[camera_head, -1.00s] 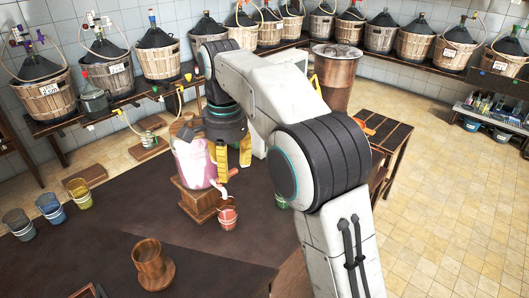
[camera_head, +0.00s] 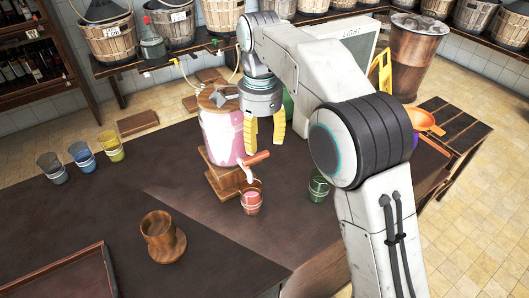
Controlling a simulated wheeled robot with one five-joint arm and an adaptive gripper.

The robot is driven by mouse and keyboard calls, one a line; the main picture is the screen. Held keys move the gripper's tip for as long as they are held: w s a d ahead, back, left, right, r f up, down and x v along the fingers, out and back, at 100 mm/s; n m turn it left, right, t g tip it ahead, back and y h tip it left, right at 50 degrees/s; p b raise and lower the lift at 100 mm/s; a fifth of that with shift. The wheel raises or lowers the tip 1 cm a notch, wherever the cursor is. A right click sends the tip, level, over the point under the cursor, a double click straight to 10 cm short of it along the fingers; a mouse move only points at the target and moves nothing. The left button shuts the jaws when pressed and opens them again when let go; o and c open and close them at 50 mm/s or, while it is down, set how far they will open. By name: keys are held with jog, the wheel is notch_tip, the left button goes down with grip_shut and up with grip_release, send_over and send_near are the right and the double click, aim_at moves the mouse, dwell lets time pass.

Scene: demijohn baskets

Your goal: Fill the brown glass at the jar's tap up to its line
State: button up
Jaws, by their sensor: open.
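The brown glass (camera_head: 157,231) stands upright on a round wooden base on the dark table, front left. The jar (camera_head: 222,133) holds pink liquid and stands on a wooden stand (camera_head: 222,184). Its white tap (camera_head: 247,174), with a reddish handle (camera_head: 257,157), points down at the front right. A red glass (camera_head: 251,196) with pinkish contents stands below the tap. My gripper (camera_head: 265,140), with two yellow fingers, is open and empty at the jar's right side, above and behind the tap handle. The brown glass's line cannot be made out.
A green glass (camera_head: 318,186) stands right of the tap, near my arm. Grey, blue and yellow (camera_head: 111,146) glasses stand at the left rear. A tray (camera_head: 68,282) lies at the front left. An orange funnel-like item (camera_head: 424,121) sits on the side table. The table's middle left is clear.

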aim_at(261, 155)
jog(key=shift+f+b, duration=0.35)
jog(key=shift+f, duration=2.3)
grip_shut()
